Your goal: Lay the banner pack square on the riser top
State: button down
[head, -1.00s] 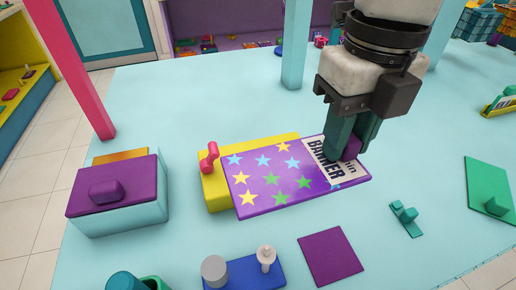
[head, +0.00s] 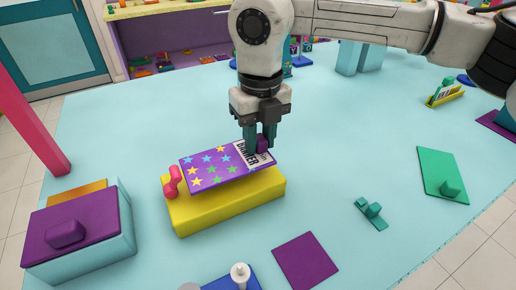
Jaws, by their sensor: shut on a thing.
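The banner pack (head: 209,169) is a flat purple slab with coloured stars and a white printed label at its right end. It is over the yellow riser (head: 235,202), seen in the head view, and looks tilted, with its right end higher. I cannot tell whether its left end touches the riser top. My gripper (head: 261,146) is shut on a purple knob at the label end of the pack. A pink-red piece (head: 172,181) stands at the riser's left end, beside the pack's left edge.
A teal box with a purple lid (head: 70,228) stands at left. A purple square (head: 306,260), a small teal piece (head: 371,212) and a green plate (head: 442,174) lie to the right. A blue base (head: 243,277) is in front.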

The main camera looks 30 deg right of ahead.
jog(key=shift+w+f, duration=0.15)
jog(key=shift+f, duration=0.8)
jog(key=shift+w+f, duration=0.15)
jog(key=shift+f, duration=0.8)
jog(key=shift+f, duration=0.2)
jog(key=c, duration=0.8)
grip_release()
jog(key=shift+c, duration=0.2)
notch_tip(320, 180, up, 12)
jog(key=shift+d+r, duration=0.1)
jog(key=shift+r, duration=0.1)
